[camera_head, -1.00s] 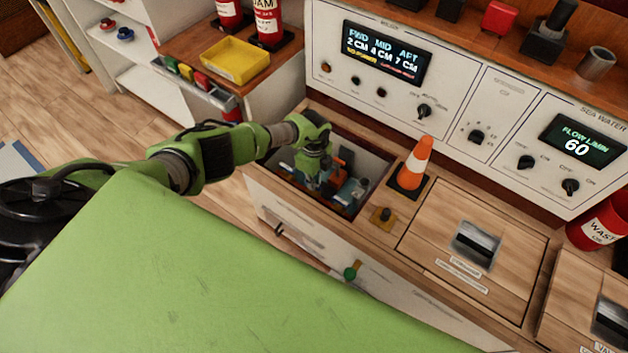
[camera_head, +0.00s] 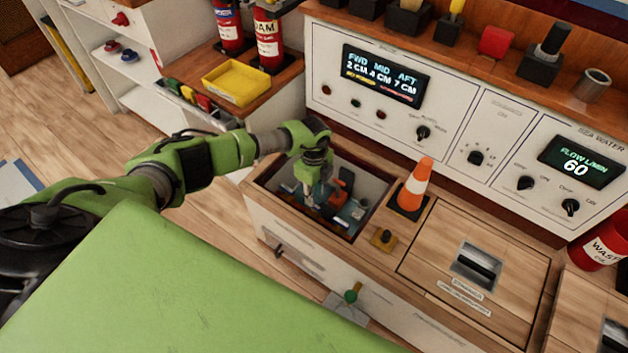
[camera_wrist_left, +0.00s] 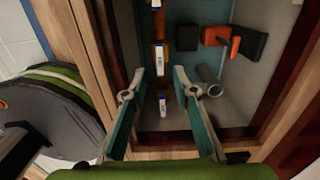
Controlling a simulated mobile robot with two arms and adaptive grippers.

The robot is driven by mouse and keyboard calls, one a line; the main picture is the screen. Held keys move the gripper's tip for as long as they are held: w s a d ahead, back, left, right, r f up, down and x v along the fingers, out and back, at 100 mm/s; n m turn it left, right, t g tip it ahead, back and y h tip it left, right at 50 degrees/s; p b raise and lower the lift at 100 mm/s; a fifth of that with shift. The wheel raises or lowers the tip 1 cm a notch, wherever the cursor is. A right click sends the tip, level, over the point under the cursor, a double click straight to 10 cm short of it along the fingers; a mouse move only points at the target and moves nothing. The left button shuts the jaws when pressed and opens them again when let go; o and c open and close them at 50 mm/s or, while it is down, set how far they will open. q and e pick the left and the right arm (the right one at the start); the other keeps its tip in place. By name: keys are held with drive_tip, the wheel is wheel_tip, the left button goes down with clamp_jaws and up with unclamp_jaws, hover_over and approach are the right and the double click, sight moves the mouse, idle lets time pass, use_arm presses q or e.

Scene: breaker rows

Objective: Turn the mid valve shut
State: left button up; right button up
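My left gripper (camera_head: 311,192) reaches down into an open compartment (camera_head: 375,205) in the wooden bench. Beyond the fingertips is a column of small white labels (camera_wrist_left: 160,56), too small to read. The orange piece also shows in the head view (camera_head: 346,178). I cannot tell which part is the mid valve. My right gripper is not in view.
Compartment walls are close around the left gripper. An orange cone (camera_head: 417,187) and a small black knob on a yellow base (camera_head: 384,238) stand right of the opening. A control panel (camera_head: 322,65) rises behind. A yellow tray (camera_head: 237,82) is at back left.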

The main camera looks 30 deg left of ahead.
use_arm(q)
wheel_tip(320, 180, up, 7)
drive_tip(key=shift+f, duration=0.2)
idle(0.5)
